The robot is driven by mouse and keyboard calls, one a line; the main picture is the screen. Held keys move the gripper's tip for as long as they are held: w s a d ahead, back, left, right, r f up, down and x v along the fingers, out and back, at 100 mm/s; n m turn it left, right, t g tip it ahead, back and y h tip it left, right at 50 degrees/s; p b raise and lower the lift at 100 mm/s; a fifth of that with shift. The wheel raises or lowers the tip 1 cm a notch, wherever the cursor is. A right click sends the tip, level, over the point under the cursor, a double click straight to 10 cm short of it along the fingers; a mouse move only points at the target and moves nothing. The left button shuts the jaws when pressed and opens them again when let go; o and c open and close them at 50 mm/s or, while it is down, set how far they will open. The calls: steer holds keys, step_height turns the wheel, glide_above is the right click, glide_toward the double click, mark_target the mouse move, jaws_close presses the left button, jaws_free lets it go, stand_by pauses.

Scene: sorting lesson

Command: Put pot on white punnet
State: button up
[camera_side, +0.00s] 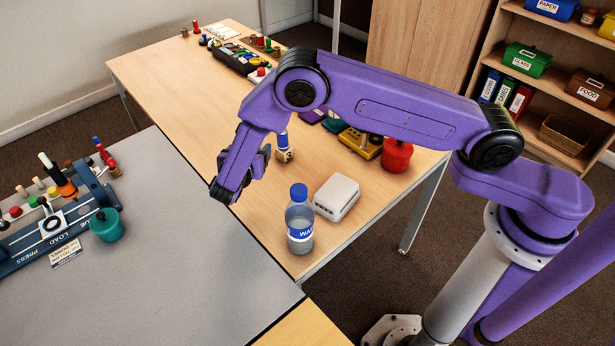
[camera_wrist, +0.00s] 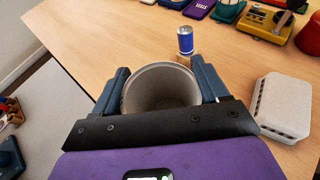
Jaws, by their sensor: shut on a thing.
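The pot (camera_wrist: 160,88) is a pale grey, round, open-topped vessel between my fingers in the wrist view. My gripper (camera_wrist: 162,84) is shut on it, with one blue-grey finger on each side; its inside looks empty. In the side view my gripper (camera_side: 228,188) hangs over the left edge of the wooden table, and I cannot make out the pot there. The white punnet (camera_side: 336,197) sits on the wooden table to the right of my gripper, with a closed, flat face up and slots along its side. It also shows at the right of the wrist view (camera_wrist: 284,108).
A water bottle (camera_side: 299,222) stands just left of the punnet. A small blue and white can (camera_side: 284,150) stands behind. A red canister (camera_side: 396,156) and a yellow device (camera_side: 361,142) are farther back. A grey table (camera_side: 190,270) adjoins on the left.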

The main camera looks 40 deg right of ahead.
step_height(320, 180, up, 19)
steer(key=s+d+f, duration=0.1)
steer(key=s+d, duration=0.1)
steer(key=s, duration=0.6)
steer(key=s+d+f, duration=0.1)
steer(key=s+d, duration=0.2)
steer(key=s, duration=0.5)
steer(key=s+d+r, duration=0.1)
steer(key=s+d, duration=1.1)
steer(key=d, duration=0.1)
step_height(320, 180, down, 9)
steer(key=shift+a+f, duration=0.1)
steer(key=shift+f, duration=0.6)
glide_above(337, 184)
step_height(337, 184, down, 10)
steer(key=shift+s+r, duration=0.1)
steer(key=shift+s, duration=0.05)
steer(key=shift+w+f, duration=0.2)
steer(key=shift+f, duration=1.55)
